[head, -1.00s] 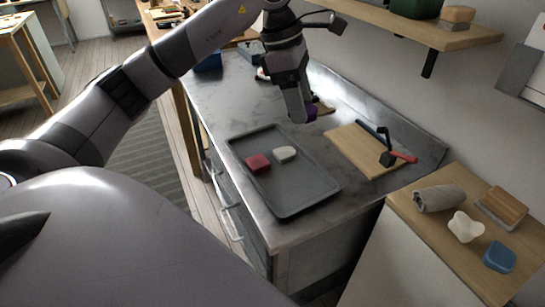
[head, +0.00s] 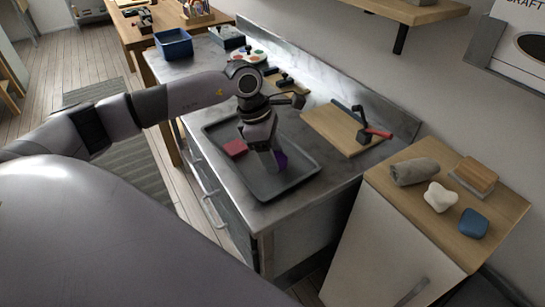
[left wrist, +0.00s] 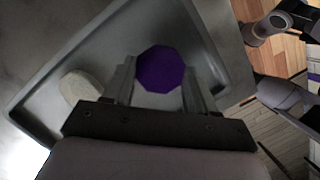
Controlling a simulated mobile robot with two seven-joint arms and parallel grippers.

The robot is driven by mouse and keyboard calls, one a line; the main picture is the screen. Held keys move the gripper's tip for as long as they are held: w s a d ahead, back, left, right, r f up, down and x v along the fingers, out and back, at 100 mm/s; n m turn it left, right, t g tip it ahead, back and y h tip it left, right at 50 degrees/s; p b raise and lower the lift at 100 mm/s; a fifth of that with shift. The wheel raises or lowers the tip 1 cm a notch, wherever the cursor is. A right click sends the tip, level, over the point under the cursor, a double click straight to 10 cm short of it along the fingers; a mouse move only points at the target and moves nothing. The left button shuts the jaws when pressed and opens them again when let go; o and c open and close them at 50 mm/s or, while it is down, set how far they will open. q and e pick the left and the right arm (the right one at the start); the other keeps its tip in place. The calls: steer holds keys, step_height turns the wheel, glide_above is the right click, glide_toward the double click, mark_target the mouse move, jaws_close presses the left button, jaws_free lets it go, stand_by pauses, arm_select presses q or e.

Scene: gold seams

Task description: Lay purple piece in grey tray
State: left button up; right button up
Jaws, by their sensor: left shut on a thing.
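My left gripper (head: 271,164) is shut on the purple piece (head: 281,159) over the grey tray (head: 272,188). In the left wrist view the purple piece (left wrist: 160,69), with a many-sided outline, sits between the two fingers, with the tray (left wrist: 112,42) behind it. I cannot tell whether the piece touches the tray floor. A dark red piece (head: 235,148) lies in the tray, left of the gripper. A whitish piece (left wrist: 78,87) lies in the tray in the left wrist view; the gripper hides it in the head view. My right gripper is not in view.
A wooden board (head: 341,130) with a red-and-black tool (head: 372,132) lies right of the tray. A blue bin (head: 174,44) stands at the counter's back. A lower side cabinet holds a rolled grey cloth (head: 414,171), a white piece (head: 440,196) and a blue piece (head: 473,222).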

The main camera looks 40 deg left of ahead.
arm_select(q)
steer(key=shift+f, duration=0.85)
steer(key=shift+f, duration=0.1)
steer(key=o, duration=1.1)
steer(key=shift+a+r, duration=0.1)
steer(key=shift+r, duration=0.3)
steer(key=v, duration=1.1)
steer(key=shift+s+a+r+b, duration=0.1)
steer(key=shift+s+r+b, duration=0.05)
steer(key=shift+r+b, duration=0.15)
